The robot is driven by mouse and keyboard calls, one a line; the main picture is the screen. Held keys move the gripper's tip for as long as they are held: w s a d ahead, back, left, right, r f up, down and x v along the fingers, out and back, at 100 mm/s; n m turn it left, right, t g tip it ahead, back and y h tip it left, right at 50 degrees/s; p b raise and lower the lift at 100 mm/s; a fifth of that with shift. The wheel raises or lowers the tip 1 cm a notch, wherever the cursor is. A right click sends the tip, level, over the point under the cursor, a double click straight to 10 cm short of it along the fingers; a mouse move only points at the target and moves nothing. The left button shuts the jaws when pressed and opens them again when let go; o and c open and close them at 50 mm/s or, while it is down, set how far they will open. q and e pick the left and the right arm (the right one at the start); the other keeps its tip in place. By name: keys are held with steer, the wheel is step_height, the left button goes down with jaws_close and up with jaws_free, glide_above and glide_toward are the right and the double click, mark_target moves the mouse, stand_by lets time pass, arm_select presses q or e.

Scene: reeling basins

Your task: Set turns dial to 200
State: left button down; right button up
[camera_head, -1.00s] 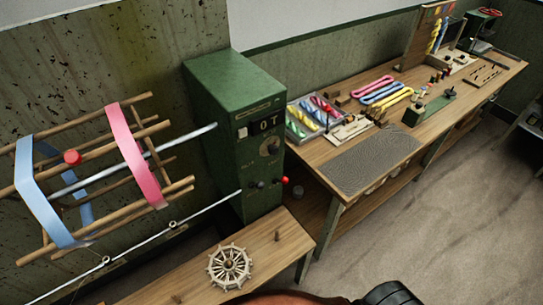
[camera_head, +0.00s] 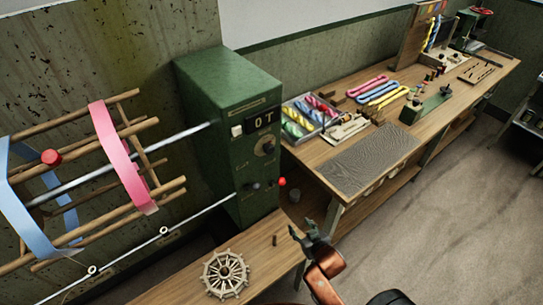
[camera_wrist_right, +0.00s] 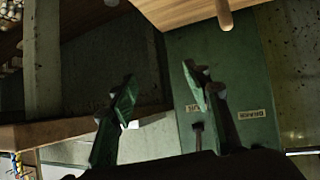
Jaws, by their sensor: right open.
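The green machine cabinet (camera_head: 225,125) stands left of the workbench, and its small display (camera_head: 262,121) reads 0T. A round dial (camera_head: 264,146) sits on its front below the display. A dark knob (camera_head: 254,186) and a red-tipped lever (camera_head: 282,182) are lower down. I cannot read the dial's markings. My right gripper (camera_head: 302,230) is open and empty, below and right of the dial, apart from the cabinet. In the right wrist view its open fingers (camera_wrist_right: 158,85) show before the cabinet's labelled green face (camera_wrist_right: 225,85). My left gripper is out of view.
A reel with pink and blue bands (camera_head: 118,157) projects left from the cabinet. A low wooden bench (camera_head: 185,280) with a spoked wheel (camera_head: 226,273) lies below. The workbench (camera_head: 330,190) holds skeins and a grey mat (camera_head: 370,160).

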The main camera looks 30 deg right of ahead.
steer(key=w+r+t, duration=0.5)
steer(key=w+r, duration=0.1)
steer(key=r, duration=0.7)
steer(key=n+t+y, duration=0.2)
steer(key=t+y, duration=0.2)
steer(key=t, duration=0.2)
glide_toward(271, 153)
steer(key=w, duration=0.2)
steer(key=shift+n+y, duration=0.3)
steer(key=x, duration=0.4)
steer(key=r+x, duration=0.1)
steer(key=x, duration=0.2)
steer(key=shift+w+r, duration=0.1)
steer(key=shift+w, duration=0.1)
steer(key=shift+c, duration=0.3)
steer(key=c, duration=1.1)
